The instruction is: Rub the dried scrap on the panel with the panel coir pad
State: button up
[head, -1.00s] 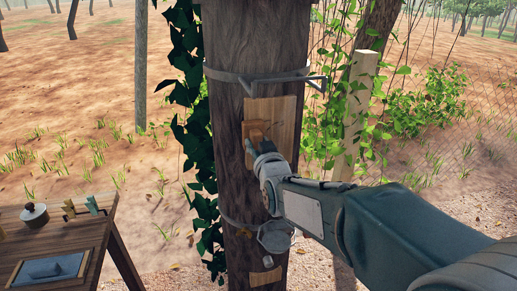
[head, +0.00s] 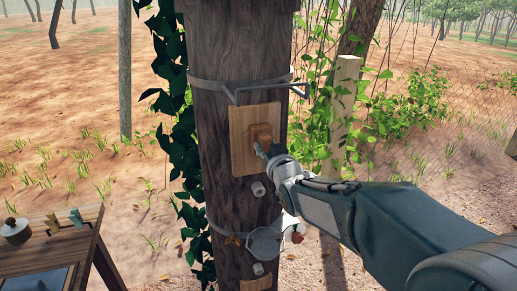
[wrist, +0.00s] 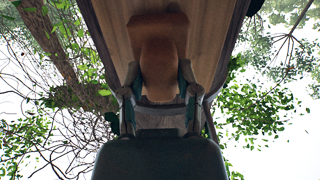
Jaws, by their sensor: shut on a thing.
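The wooden panel (head: 241,126) is fixed to the dark tree trunk, below a metal band. My gripper (head: 262,150) is in front of the panel's right half. It is shut on the brown coir pad (head: 261,133), which is held against or very close to the panel face; exact contact cannot be told. In the wrist view the pad (wrist: 160,60) sits between the two fingers (wrist: 160,95), with the panel (wrist: 205,35) behind it. I cannot see the dried scrap; the pad may cover it.
A metal bracket (head: 268,88) juts from the trunk above the panel. A grey cup (head: 264,243) hangs on a lower band. A wooden table (head: 50,245) with a lidded pot (head: 15,231) stands at lower left. Vines hang on the trunk's left.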

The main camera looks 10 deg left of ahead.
jog(key=shift+w+d, duration=0.4)
jog(key=shift+d, duration=0.25)
jog(key=shift+w+d, duration=0.35)
jog(key=shift+d, duration=0.35)
jog(key=shift+w+d, duration=0.4)
jog(key=shift+d, duration=0.25)
jog(key=v, duration=0.6)
jog(key=shift+s, duration=0.1)
jog(key=v, duration=0.3)
jog(key=shift+a, duration=0.1)
